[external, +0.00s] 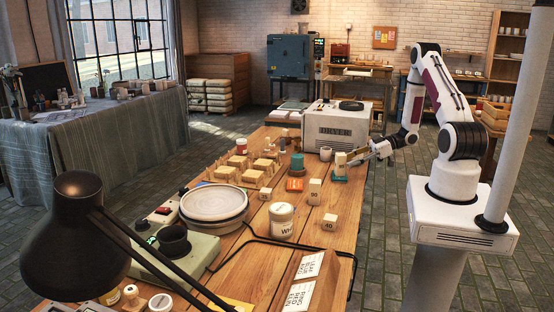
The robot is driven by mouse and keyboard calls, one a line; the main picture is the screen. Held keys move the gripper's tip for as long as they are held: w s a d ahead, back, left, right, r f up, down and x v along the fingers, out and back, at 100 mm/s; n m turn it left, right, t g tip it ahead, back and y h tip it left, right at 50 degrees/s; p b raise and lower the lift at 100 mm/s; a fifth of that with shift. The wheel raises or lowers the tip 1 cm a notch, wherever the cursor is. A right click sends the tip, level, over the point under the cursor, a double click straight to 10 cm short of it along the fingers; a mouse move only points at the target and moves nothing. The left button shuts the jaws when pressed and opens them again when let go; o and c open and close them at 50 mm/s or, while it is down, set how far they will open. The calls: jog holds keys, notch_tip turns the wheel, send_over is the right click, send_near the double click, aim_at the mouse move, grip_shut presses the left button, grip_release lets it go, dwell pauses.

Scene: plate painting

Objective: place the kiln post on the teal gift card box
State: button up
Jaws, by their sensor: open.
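A pale beige block that looks like the kiln post (340,160) stands upright at the right side of the wooden table. It appears to rest on the small flat teal gift card box (339,179), whose edges show beneath it. My gripper (358,157) reaches in from the right, its fingers open and pointing left beside the post. From this view I cannot tell whether a finger touches the post. The gripper partly covers the area to the right of the post.
A white dryer (338,130) stands behind. Left are a teal cylinder (297,163) and an orange box (295,184). Blocks marked 50 (314,193) and 10 (329,223) stand nearer. A white jar (281,222) and plates (213,204) occupy the table's middle.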

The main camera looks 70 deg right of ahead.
jog(key=v, duration=0.7)
jog(key=shift+s, duration=0.1)
jog(key=shift+d+r, duration=0.1)
dwell(0.7)
jog(key=w+d+r+g+h, duration=0.2)
jog(key=w+d+r+h, duration=0.3)
jog(key=w+r+h, duration=0.45)
jog(key=w+a+r+m+g+h, duration=0.15)
jog(key=a+r+m, duration=0.25)
jog(key=a+r, duration=0.8)
jog(key=s+a+r+g+y, duration=0.1)
jog(key=s+a+y, duration=0.2)
jog(key=s+a, duration=0.5)
jog(key=s+a+r+g+y, duration=0.1)
jog(key=s+a+g+y, duration=0.1)
jog(key=s+a, duration=0.7)
jog(key=a, duration=0.6)
jog(key=shift+s+a+r+m+y, duration=0.15)
jog(key=shift+a+r+m+y, duration=0.15)
jog(key=shift+y, duration=0.1)
